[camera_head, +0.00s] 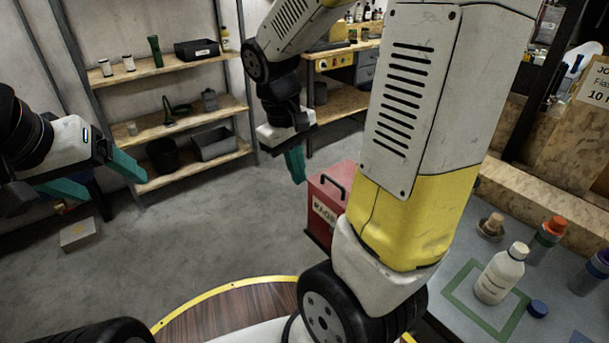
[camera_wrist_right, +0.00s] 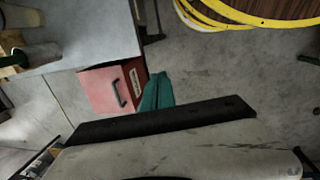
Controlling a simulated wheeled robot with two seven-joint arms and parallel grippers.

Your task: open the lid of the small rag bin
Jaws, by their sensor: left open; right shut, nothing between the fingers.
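The small red rag bin (camera_head: 318,227) stands beyond my right arm, which hides its right part. Its front carries a pale label, partly readable as "RAGS". A black handle (camera_head: 334,186) is on its lid, which looks shut. My right gripper (camera_head: 295,166) is shut and empty, its teal fingers pointing down, left of the bin and apart from it. In the right wrist view the bin (camera_wrist_right: 97,92) and its handle (camera_wrist_right: 119,93) show beside the teal fingers (camera_wrist_right: 157,92). My left gripper (camera_head: 100,178) is open and empty at the far left, well away from the bin.
A grey worktable with a white bottle (camera_head: 500,273) and several smaller bottles is at the right. Wooden shelves (camera_head: 185,120) with containers stand at the back left. A small box (camera_head: 78,235) lies on the floor at left. The floor left of the bin is clear.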

